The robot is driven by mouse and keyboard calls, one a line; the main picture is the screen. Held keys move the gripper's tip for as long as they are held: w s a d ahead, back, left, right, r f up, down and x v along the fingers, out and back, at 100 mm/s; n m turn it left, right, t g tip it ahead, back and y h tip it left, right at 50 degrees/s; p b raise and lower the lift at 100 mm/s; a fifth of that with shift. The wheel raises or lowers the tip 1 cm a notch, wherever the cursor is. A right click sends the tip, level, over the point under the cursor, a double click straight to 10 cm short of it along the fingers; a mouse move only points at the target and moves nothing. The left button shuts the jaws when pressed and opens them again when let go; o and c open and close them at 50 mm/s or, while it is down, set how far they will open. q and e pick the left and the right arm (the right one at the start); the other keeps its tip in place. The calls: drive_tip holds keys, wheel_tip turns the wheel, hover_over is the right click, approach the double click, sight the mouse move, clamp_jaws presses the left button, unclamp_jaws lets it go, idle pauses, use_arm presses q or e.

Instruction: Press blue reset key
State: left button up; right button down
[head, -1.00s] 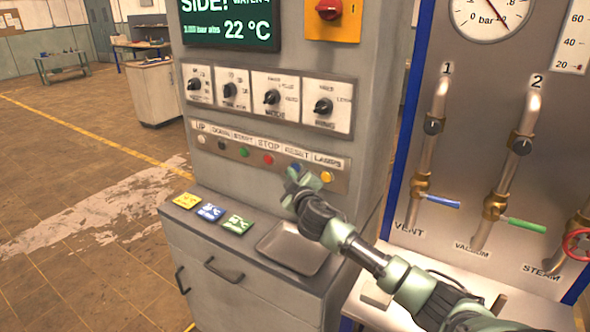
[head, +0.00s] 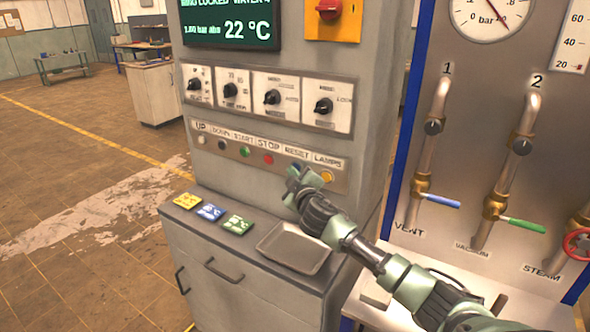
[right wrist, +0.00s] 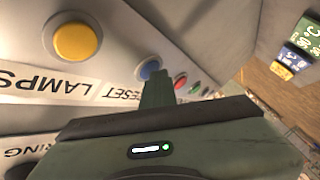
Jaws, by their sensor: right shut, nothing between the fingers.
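The blue reset key (right wrist: 149,67) is a round button under the RESET label, in the row of keys on the grey console. In the head view it (head: 296,167) is partly hidden by my right gripper (head: 294,177). My right gripper is shut and empty, its fingertips right at the blue key. In the right wrist view the closed fingers (right wrist: 158,87) overlap the key's lower edge; I cannot tell whether they touch it or whether it is pushed in. My left gripper is not in view.
The yellow LAMPS key (head: 327,176) is close to the right of my gripper, and the red STOP key (head: 268,160) to its left. A metal tray (head: 293,247) sits on the ledge below. Valve pipes with a blue handle (head: 440,200) stand to the right.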

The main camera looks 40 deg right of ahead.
drive_tip(key=shift+s+a, duration=0.35)
drive_tip(key=shift+a, duration=0.35)
drive_tip(key=shift+a, duration=0.1)
drive_tip(key=a, duration=0.1)
drive_tip(key=s+a, duration=0.1)
drive_tip(key=a, duration=0.1)
drive_tip(key=s+a+p, duration=0.1)
drive_tip(key=shift+a, duration=0.25)
idle(0.9)
